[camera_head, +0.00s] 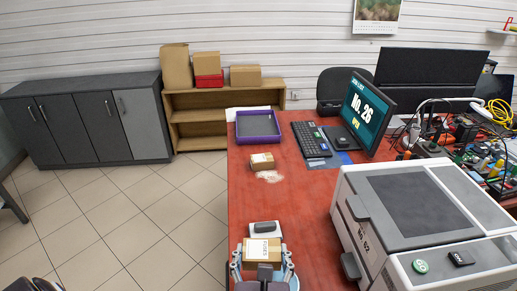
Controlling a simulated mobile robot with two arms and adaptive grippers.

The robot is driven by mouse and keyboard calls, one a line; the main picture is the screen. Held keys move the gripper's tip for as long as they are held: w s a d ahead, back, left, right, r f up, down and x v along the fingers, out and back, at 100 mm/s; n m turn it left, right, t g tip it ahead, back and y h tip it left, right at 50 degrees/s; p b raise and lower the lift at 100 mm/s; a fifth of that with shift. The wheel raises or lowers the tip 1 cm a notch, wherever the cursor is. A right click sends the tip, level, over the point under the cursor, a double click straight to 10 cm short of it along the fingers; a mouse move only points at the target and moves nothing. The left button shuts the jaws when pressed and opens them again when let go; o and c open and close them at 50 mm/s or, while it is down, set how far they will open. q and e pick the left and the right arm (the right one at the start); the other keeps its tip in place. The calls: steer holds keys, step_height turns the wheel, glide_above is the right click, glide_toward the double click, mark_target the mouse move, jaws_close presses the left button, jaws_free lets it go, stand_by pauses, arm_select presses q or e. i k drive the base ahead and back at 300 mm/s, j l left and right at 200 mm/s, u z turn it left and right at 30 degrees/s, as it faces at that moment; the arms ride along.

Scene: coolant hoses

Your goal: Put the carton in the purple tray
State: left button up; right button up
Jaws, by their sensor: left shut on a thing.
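The carton (262,242) is a small brown box with a pale printed label, low in the head view above the red table. My left gripper (262,254) is shut on it, with one grey finger on each side. The purple tray (258,139) lies farther back on the table, near its left edge. Its dark floor looks empty. The held carton is well short of the tray. My right gripper is not in view.
A second small brown box (262,161) sits on the table between the held carton and the tray, beside a pale patch (270,176). A keyboard (311,140) and monitor (366,112) stand right of the tray. A large grey-white machine (420,215) fills the right front.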

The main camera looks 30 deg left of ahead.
mark_target(257, 134)
steer(key=j+u, duration=0.15)
steer(key=u, duration=1.15)
steer(key=i+j+u, duration=0.1)
steer(key=i+j, duration=0.15)
steer(key=j, duration=0.2)
steer(key=i+j, duration=0.25)
steer(key=j, duration=0.2)
steer(key=i+j+u, duration=0.15)
steer(key=j, duration=0.3)
steer(key=i+j, duration=0.35)
steer(key=i+z, duration=0.1)
steer(key=i, duration=0.4)
steer(key=i+j+z, duration=0.1)
steer(key=i, duration=0.4)
steer(key=i+j+z, duration=0.15)
steer(key=i, duration=0.4)
steer(key=i+z, duration=0.5)
steer(key=i+j+z, duration=0.25)
steer(key=z, duration=0.25)
steer(key=i+j+z, duration=0.6)
steer(key=z, duration=0.3)
steer(key=i+j+z, duration=0.15)
steer(key=z, duration=0.3)
steer(key=i+j+z, duration=0.1)
steer(key=j+z, duration=0.15)
steer(key=z, duration=0.15)
steer(key=j+z, duration=0.2)
steer(key=z, duration=0.2)
steer(key=i+j, duration=0.05)
